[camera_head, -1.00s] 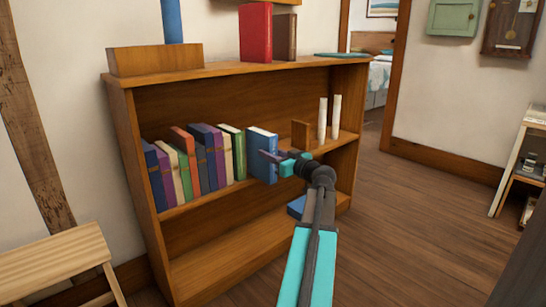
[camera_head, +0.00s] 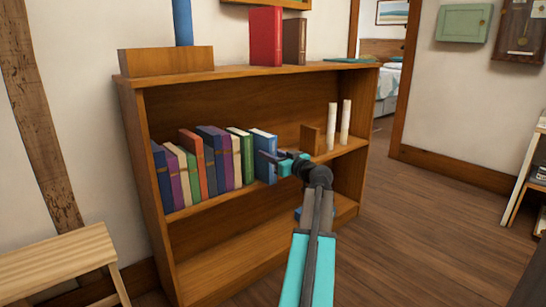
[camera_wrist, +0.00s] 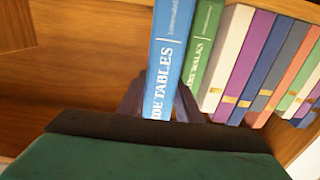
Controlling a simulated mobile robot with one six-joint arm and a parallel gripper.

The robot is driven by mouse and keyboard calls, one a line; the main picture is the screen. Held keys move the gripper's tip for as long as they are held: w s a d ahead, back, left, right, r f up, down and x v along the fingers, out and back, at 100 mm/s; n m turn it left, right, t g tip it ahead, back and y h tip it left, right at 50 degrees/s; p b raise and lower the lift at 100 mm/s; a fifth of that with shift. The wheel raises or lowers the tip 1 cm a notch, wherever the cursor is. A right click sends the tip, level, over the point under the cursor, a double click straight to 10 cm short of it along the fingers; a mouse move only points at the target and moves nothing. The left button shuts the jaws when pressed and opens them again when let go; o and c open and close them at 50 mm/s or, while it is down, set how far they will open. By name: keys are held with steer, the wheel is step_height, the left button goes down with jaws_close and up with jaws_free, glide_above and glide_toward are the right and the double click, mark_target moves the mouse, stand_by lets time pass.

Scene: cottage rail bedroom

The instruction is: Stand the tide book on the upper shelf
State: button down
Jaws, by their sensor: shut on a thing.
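The tide book (camera_head: 262,143) is blue with white lettering and stands upright at the right end of the book row on the bookcase's upper shelf (camera_head: 300,158). My gripper (camera_head: 270,160) reaches in from the front right and is shut on it. In the wrist view the tide book (camera_wrist: 168,60) shows "TIDE TABLES" on its spine, between the dark fingers of my gripper (camera_wrist: 160,105). A green book (camera_wrist: 202,55) stands right beside it. I cannot tell whether its bottom rests on the shelf.
Several other books (camera_head: 205,160) stand left of it. A wooden block (camera_head: 309,139) and two white rolls (camera_head: 338,125) stand to the right, with a gap between. A blue thing lies low behind my arm. A stool (camera_head: 55,262) stands at front left.

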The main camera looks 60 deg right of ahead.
steer(key=shift+w+a+f+b, duration=0.15)
steer(key=shift+a+b, duration=0.05)
steer(key=shift+a, duration=0.15)
steer(key=shift+w+a+f+b, duration=0.1)
steer(key=shift+a+b, duration=0.05)
steer(key=shift+a, duration=0.2)
steer(key=c, duration=1.2)
jaws_free()
steer(key=shift+f, duration=0.1)
steer(key=shift+s, duration=0.2)
